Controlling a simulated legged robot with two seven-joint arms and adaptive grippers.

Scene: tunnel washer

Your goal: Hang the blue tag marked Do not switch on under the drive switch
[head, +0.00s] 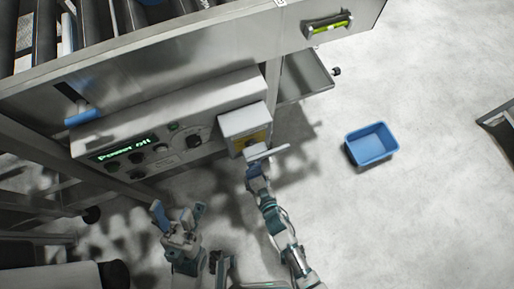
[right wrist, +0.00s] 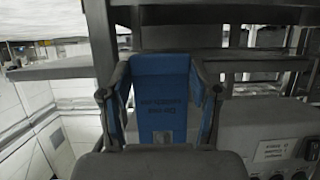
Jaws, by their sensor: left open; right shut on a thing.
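The blue tag (right wrist: 160,95) stands between the fingers of my right gripper in the right wrist view. Its dark lettering appears upside down. My right gripper (head: 266,154) is shut on the tag, just in front of the grey switch box with a yellow plate (head: 256,136). The gripper hides the lower part of that box, and I cannot make out the tag's blue face in the head view. I cannot tell whether the tag touches the box. My left gripper (head: 178,216) is open and empty, below the control panel and apart from it.
The control panel (head: 165,140) has several knobs and a green "Power off" display (head: 122,149). A blue bin (head: 372,144) stands on the floor at the right. A metal shelf (head: 305,76) juts out beside the switch box. The floor around the bin is clear.

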